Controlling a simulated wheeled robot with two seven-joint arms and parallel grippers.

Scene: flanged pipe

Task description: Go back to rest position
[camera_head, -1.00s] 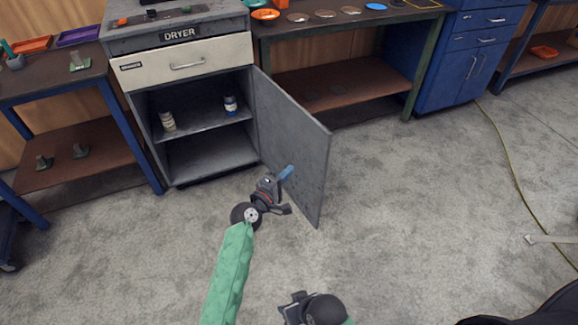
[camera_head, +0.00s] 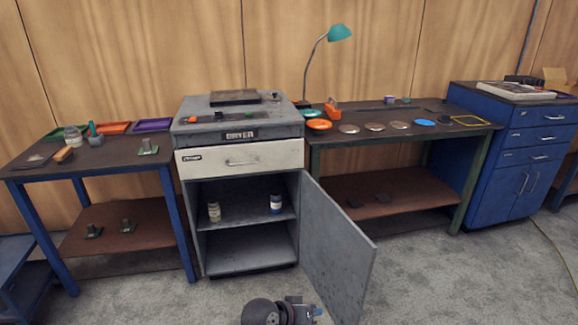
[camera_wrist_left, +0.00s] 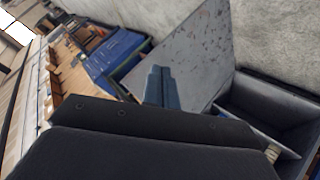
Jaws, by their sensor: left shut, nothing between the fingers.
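My left gripper (camera_head: 317,311) shows at the bottom edge of the head view, in front of the dryer and just left of the lower part of its open door. Its blue-grey fingers (camera_wrist_left: 160,86) are shut together with nothing between them in the left wrist view. They appear apart from the door, though the wrist view overlaps them with it. The dryer (camera_head: 240,160) is a grey cabinet with a cream drawer. Its grey door (camera_head: 338,245) stands wide open to the right. My right gripper is out of view.
Two small bottles (camera_head: 214,212) (camera_head: 276,204) stand on the dryer's shelf. A blue-legged table (camera_head: 100,165) is on the left. A green-framed workbench (camera_head: 400,137) with discs and a teal lamp (camera_head: 340,32) is on the right, beside a blue cabinet (camera_head: 505,155). Carpet in front shows clear.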

